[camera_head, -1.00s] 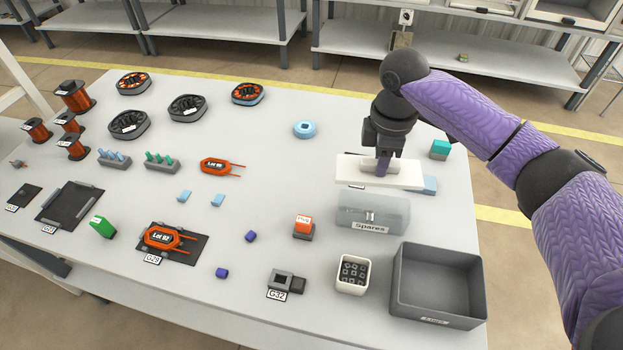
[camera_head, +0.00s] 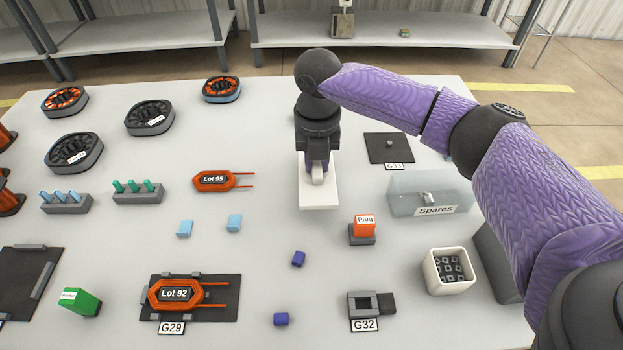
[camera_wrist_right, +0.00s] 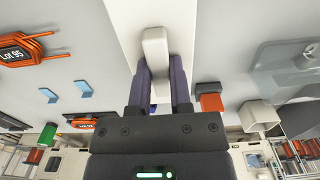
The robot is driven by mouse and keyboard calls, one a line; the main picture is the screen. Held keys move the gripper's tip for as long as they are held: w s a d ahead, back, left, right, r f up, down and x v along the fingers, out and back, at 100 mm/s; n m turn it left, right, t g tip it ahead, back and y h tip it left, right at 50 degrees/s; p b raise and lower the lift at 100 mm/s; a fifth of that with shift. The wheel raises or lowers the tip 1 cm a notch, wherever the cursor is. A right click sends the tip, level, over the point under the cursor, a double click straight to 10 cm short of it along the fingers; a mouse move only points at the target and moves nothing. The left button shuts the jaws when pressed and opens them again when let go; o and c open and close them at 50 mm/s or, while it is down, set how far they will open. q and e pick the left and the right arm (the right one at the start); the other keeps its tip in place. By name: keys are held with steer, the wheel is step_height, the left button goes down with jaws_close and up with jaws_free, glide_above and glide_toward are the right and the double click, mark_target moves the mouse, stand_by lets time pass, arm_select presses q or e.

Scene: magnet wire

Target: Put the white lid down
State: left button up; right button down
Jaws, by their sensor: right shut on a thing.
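My right gripper (camera_head: 317,172) is shut on the white lid (camera_head: 319,197) by its raised handle. The lid is a flat white slab, level, over the middle of the table left of the Spares box. I cannot tell whether it touches the tabletop. In the right wrist view the gripper (camera_wrist_right: 157,68) has its fingers on both sides of the handle (camera_wrist_right: 155,45), with the lid (camera_wrist_right: 122,25) beneath. The clear Spares box (camera_head: 405,207) stands lidless to the right, with a small metal part inside. My left gripper is not in view.
A dark mat G33 (camera_head: 376,155) with a small part lies behind the box. The orange Plug block (camera_head: 363,226), blue cube (camera_head: 298,258), light blue block (camera_head: 234,222) and Lot 95 coil (camera_head: 208,188) are nearby. The table is bare just left of the lid.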

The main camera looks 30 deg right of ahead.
mark_target(317, 163)
step_height(317, 163, down, 4)
steer(key=shift+r+b, duration=0.1)
steer(key=shift+b, duration=0.6)
steer(key=shift+r, duration=0.2)
steer(key=c, duration=0.5)
jaws_free()
steer(key=shift+c, duration=0.2)
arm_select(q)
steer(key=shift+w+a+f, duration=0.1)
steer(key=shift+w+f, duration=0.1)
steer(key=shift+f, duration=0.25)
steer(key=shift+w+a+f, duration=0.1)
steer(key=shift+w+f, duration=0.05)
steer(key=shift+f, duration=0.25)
arm_select(e)
step_height(317, 163, up, 12)
steer(key=p, duration=0.6)
steer(key=shift+r, duration=0.15)
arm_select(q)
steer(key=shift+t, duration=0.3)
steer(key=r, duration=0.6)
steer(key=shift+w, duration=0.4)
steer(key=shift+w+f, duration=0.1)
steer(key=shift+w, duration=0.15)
